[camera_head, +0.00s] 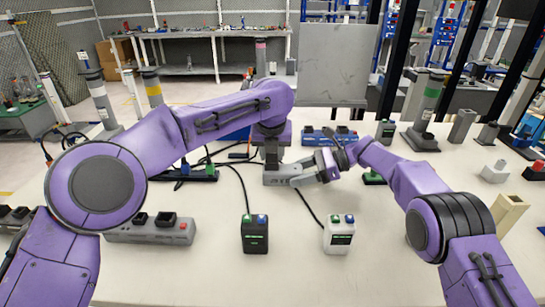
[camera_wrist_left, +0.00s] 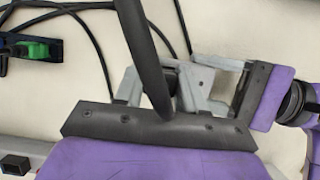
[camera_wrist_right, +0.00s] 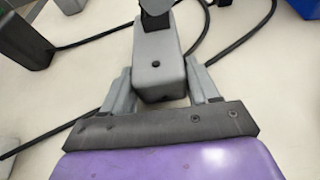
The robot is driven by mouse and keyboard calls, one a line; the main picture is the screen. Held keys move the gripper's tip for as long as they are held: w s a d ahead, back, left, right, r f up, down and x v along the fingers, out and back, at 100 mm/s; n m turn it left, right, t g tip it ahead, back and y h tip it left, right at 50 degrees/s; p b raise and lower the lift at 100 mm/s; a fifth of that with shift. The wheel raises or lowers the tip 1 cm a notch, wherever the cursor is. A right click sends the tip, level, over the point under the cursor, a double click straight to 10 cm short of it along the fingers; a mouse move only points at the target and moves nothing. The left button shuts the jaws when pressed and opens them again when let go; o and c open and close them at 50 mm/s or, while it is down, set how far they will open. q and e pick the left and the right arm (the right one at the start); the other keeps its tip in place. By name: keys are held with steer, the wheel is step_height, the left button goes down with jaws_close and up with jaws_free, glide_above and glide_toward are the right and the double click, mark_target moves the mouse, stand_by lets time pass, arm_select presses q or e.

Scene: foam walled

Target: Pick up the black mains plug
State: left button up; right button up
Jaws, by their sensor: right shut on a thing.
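My left gripper (camera_head: 274,180) points down over the middle of the table. Its fingers stand apart in the left wrist view (camera_wrist_left: 165,85), with a dark patch between them and a black bar crossing in front. My right gripper (camera_head: 308,172) reaches in from the right, close beside the left one. In the right wrist view its fingers (camera_wrist_right: 160,88) are against both sides of a grey block (camera_wrist_right: 157,65) with a small dark dot. A black piece (camera_wrist_right: 157,15) sits at the block's far end. I cannot clearly make out the black mains plug; the grippers hide this spot.
A grey socket strip (camera_head: 130,235) with black inserts lies front left. A black box (camera_head: 255,237) and a white box (camera_head: 339,238) stand in front. A blue strip (camera_head: 318,137) lies behind. Black cables cross the table. The front right is fairly clear.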

arm_select(q)
steer(key=shift+c, duration=1.4)
steer(key=shift+r, duration=0.15)
step_height(320, 180, up, 10)
steer(key=shift+f, duration=0.1)
arm_select(e)
steer(key=o, duration=1.3)
